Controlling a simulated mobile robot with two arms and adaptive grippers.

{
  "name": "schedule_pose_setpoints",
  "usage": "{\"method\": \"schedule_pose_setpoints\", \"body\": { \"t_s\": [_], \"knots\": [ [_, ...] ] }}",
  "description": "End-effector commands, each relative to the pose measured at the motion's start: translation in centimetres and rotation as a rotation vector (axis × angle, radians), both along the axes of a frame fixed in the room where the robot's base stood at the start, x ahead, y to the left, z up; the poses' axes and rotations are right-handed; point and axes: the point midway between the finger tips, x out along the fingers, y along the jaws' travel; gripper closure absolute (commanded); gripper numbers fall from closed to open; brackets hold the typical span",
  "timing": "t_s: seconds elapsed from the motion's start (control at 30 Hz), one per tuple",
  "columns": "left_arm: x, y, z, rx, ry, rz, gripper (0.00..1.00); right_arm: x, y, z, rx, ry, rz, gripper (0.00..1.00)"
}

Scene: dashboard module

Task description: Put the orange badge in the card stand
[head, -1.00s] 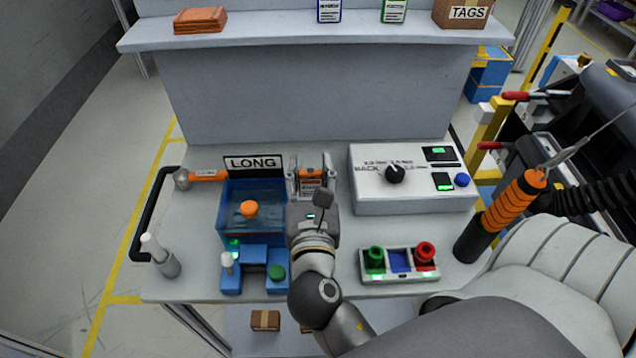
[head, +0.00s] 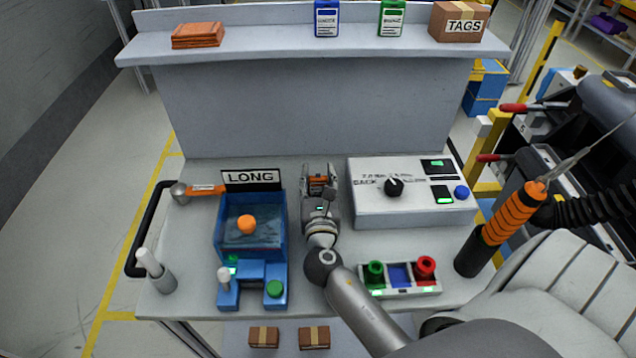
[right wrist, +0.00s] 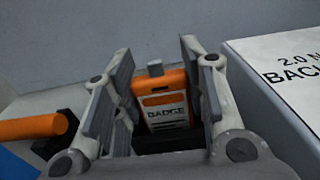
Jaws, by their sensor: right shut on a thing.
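The orange badge (right wrist: 163,100), with a white label reading BADGE and a grey clip on top, stands between the fingers of my right gripper (right wrist: 153,92) in the right wrist view. My right gripper is shut on it. In the head view my right gripper (head: 319,178) is above the table, right of the LONG sign, with the badge (head: 319,184) partly visible. A dark block (right wrist: 168,138) shows below the badge in the right wrist view; I cannot tell whether it is the card stand or whether the badge sits in it. My left gripper is not in view.
A grey control box (head: 412,205) is close on the right. A button tray (head: 400,280) is nearer. A shelf (head: 330,48) runs along the back.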

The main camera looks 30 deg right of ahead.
Motion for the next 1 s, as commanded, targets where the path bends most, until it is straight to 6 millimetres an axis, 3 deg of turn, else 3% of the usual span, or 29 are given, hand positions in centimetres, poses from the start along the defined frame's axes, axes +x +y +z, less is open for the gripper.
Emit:
{"method": "schedule_pose_setpoints", "body": {
  "t_s": [0.1, 0.47, 0.5, 0.63, 1.0],
  "knots": [
    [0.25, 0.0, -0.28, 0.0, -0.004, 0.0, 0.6, 0.02, 0.02, -0.95, -0.002, -0.001, 0.001, 0.81],
    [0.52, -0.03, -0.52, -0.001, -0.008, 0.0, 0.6, 0.0, 0.04, -1.33, -0.001, -0.002, 0.001, 0.81],
    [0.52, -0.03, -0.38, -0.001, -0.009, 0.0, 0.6, -0.01, 0.04, -1.17, -0.001, -0.002, 0.001, 0.56],
    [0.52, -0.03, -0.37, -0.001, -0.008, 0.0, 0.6, -0.01, 0.04, -1.17, -0.001, -0.002, 0.001, 0.39],
    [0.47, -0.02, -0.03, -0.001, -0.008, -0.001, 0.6, -0.01, 0.05, -0.73, -0.001, -0.002, 0.001, 0.39]
  ]
}}
